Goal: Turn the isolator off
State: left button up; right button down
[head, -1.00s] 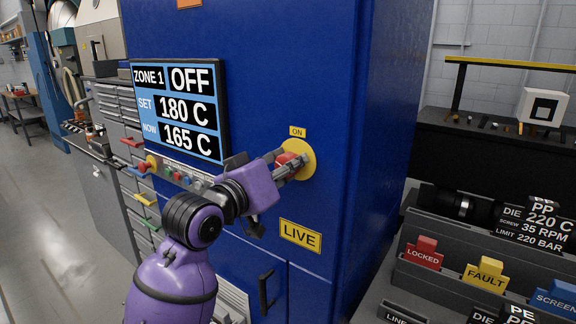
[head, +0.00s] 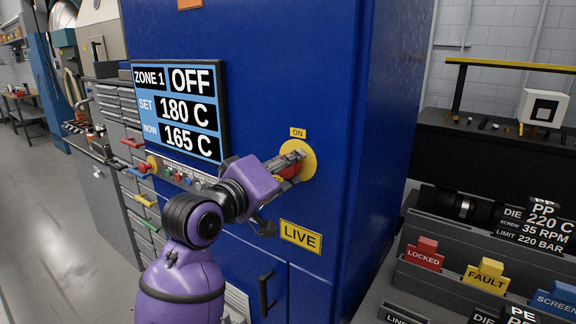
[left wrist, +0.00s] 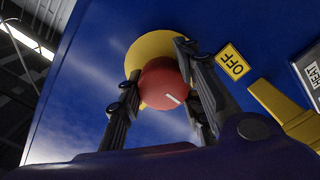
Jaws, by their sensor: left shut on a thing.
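The isolator is a red rotary knob (head: 287,172) on a round yellow plate (head: 310,158) on the blue cabinet's front. In the left wrist view the red knob (left wrist: 164,84) with a white mark sits between the fingers, with the yellow plate (left wrist: 157,50) behind. An "OFF" label (left wrist: 233,62) shows beside the plate there. My right gripper is out of view.
A display panel (head: 180,110) reading "ZONE 1 OFF", set 180 C, now 165 C, is left of the knob, with small buttons below it. A dark rack (head: 450,270) with "LOCKED" (head: 424,254) and "FAULT" (head: 485,276) tags stands at the right.

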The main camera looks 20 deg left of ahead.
pick_arm(q)
jog(key=shift+d+f, duration=0.15)
jog(key=o, duration=1)
jog(key=shift+o, duration=0.5)
jog(key=shift+d, duration=0.1)
jog(key=shift+s+a, duration=0.3)
jog(key=shift+s, duration=0.05)
jog(key=v, duration=0.6)
jog(key=shift+s, duration=0.4)
